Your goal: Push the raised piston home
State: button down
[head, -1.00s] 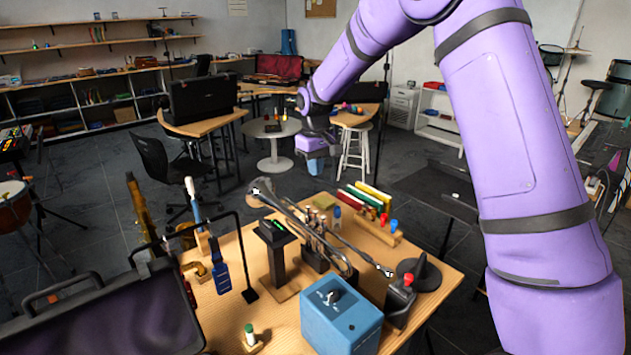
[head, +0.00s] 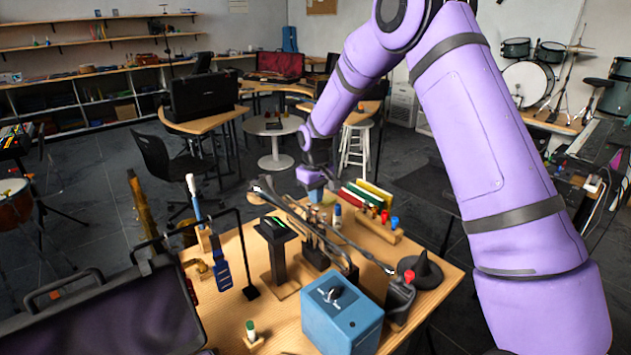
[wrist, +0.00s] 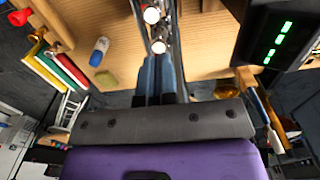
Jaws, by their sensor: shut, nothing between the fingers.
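In the wrist view, two pale round piston caps show at the top centre: one piston cap (wrist: 151,15) and another piston cap (wrist: 159,46) just beyond my fingertips. I cannot tell from these views which one stands higher. My gripper (wrist: 157,58) is shut and empty, its blue fingers pointing at the valves. In the head view my gripper (head: 316,194) hangs over the far side of the trumpet. Contact with a cap cannot be told.
A black stand-mounted device with a green display (head: 275,228) stands left of the valves and shows close in the wrist view (wrist: 280,40). A blue box (head: 342,318) is at the front. Coloured books (head: 362,195) and a peg block (head: 375,228) lie at right. A blue-capped bottle (wrist: 99,51) is nearby.

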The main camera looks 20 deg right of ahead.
jog(key=shift+f, duration=1.1)
